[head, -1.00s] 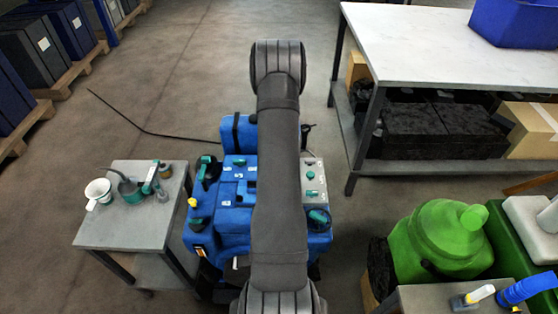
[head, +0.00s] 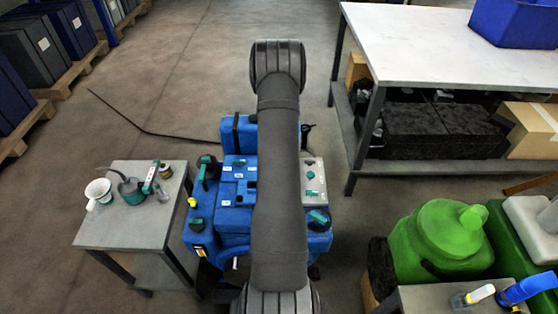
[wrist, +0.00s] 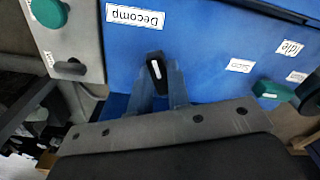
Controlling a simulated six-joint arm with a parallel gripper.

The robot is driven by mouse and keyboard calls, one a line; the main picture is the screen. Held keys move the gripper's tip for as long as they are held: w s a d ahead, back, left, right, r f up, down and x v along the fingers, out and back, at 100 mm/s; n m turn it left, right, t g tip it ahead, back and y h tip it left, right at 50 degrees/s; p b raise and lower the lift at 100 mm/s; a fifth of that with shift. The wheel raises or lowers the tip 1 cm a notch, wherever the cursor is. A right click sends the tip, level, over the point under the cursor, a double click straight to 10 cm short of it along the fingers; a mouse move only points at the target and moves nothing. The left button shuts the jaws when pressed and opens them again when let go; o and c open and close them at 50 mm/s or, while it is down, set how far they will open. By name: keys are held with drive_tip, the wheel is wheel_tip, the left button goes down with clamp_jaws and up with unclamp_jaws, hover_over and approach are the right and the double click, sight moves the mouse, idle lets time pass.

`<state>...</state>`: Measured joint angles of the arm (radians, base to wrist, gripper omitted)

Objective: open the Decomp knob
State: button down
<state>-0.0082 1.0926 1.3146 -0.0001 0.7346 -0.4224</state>
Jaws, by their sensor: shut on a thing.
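The Decomp knob (wrist: 156,72) is a small black knob with a white mark on the blue panel. The white label reading Decomp (wrist: 135,17) is upside down just above it in the wrist view. My gripper (wrist: 158,84) is shut on the knob, with one finger on each side of it. The white mark runs roughly up and down in the wrist view. In the head view my arm covers part of the blue machine (head: 236,216), and I cannot make out the gripper or the held knob there.
A green knob (wrist: 268,90) sits on the panel's right, near an Idle label (wrist: 290,47). A grey panel (wrist: 75,35) with a green knob is at left. A side table (head: 120,232) holds cups and small parts. A white-topped bench (head: 430,45) stands at the back right.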

drive_tip(key=shift+m, duration=0.8)
drive_tip(key=m, duration=0.3)
drive_tip(key=c, duration=1.4)
unclamp_jaws()
drive_tip(key=shift+o, duration=0.2)
drive_tip(key=shift+r, duration=2.75)
